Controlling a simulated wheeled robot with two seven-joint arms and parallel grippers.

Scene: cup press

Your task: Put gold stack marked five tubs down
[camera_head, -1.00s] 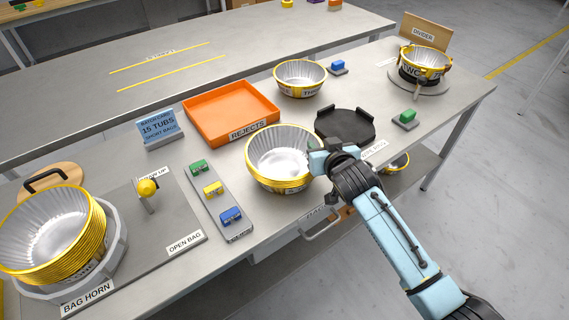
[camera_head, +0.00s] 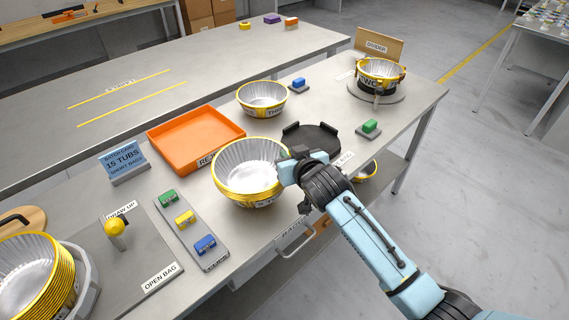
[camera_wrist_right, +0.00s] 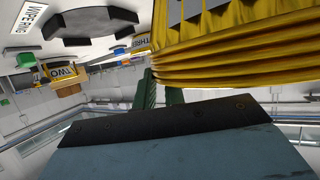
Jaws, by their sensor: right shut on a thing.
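The gold stack of nested tubs (camera_head: 248,182) has silver insides and gold rims, with a white label low on its side that I cannot read. My right gripper (camera_head: 292,165) is shut on the right side of the stack's rim. In the right wrist view the gold rims (camera_wrist_right: 232,52) fill the upper right, against the green fingers (camera_wrist_right: 162,92). The stack appears to be held a little above the table, overlapping part of the REJECTS label; its underside contact is hidden. My left gripper is not in view.
An orange tray (camera_head: 170,128), the THREE tub (camera_head: 262,98) and a black round fixture (camera_head: 312,140) lie around the stack. A strip with green, yellow and blue blocks (camera_head: 190,228) is in front left. A larger gold stack (camera_head: 30,285) stands at far left. A gold tub (camera_head: 381,72) sits on a round stand.

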